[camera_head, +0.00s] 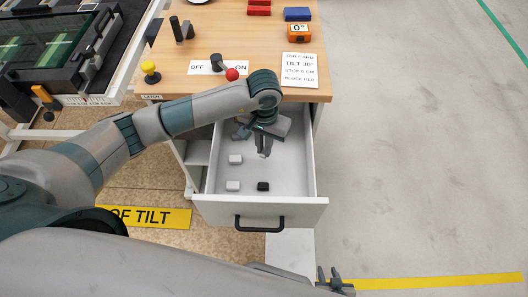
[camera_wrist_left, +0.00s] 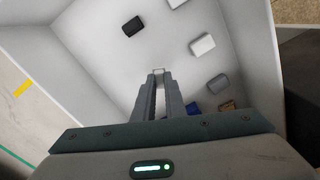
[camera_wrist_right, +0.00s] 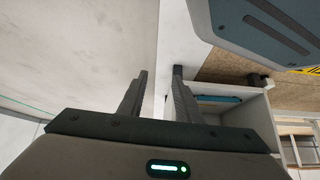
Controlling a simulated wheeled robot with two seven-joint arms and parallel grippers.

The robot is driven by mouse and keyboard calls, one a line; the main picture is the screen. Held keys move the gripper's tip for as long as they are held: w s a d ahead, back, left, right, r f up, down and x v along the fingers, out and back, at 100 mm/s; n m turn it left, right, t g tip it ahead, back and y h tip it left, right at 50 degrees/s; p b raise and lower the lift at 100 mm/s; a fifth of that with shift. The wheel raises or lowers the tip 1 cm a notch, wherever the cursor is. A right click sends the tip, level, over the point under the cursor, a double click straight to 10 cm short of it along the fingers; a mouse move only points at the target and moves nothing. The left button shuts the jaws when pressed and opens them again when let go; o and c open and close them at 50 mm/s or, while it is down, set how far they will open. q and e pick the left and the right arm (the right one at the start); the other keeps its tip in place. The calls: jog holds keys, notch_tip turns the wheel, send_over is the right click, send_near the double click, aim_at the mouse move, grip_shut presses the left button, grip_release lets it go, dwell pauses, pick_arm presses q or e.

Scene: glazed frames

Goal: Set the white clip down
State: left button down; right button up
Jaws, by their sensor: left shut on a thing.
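My left gripper (camera_head: 264,153) points down inside the open drawer (camera_head: 210,205). In the left wrist view its fingers (camera_wrist_left: 158,73) are close together on a small pale thing at the tips, taken to be the white clip; little of it shows. Two other white pieces, one (camera_head: 235,159) further back and one (camera_head: 232,185) nearer the front, lie on the drawer floor, with a black piece (camera_head: 263,186) beside the nearer one. My right gripper (camera_head: 337,284) is outside the drawer, low at the bottom of the head view; its fingers (camera_wrist_right: 160,78) stand apart and empty.
The left wrist view also shows a grey piece (camera_wrist_left: 218,84), a blue piece (camera_wrist_left: 194,108) and a brown piece (camera_wrist_left: 227,106) in the drawer. The drawer front has a black handle (camera_head: 258,227). The wooden top (camera_head: 275,45) carries a job card (camera_head: 300,69). Drawer floor right of the black piece is bare.

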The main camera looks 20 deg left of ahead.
pick_arm(q)
notch_tip(320, 180, down, 3)
jog(key=shift+r+p, duration=0.1)
jog(key=shift+p, duration=0.35)
jog(key=shift+f, duration=0.35)
pick_arm(e)
jog(key=shift+s+f, duration=0.1)
jog(key=shift+s, duration=0.45)
pick_arm(q)
jog(key=shift+f, duration=0.1)
pick_arm(e)
jog(key=shift+f, duration=0.1)
pick_arm(q)
jog(key=shift+f+b, duration=0.15)
jog(key=shift+b, duration=0.15)
jog(key=c, duration=1.9)
grip_release()
jog(key=shift+o, duration=0.4)
pick_arm(e)
jog(key=shift+w+d, duration=0.1)
jog(key=shift+w, duration=0.25)
jog(key=shift+s+r, duration=0.15)
jog(key=shift+r, duration=0.05)
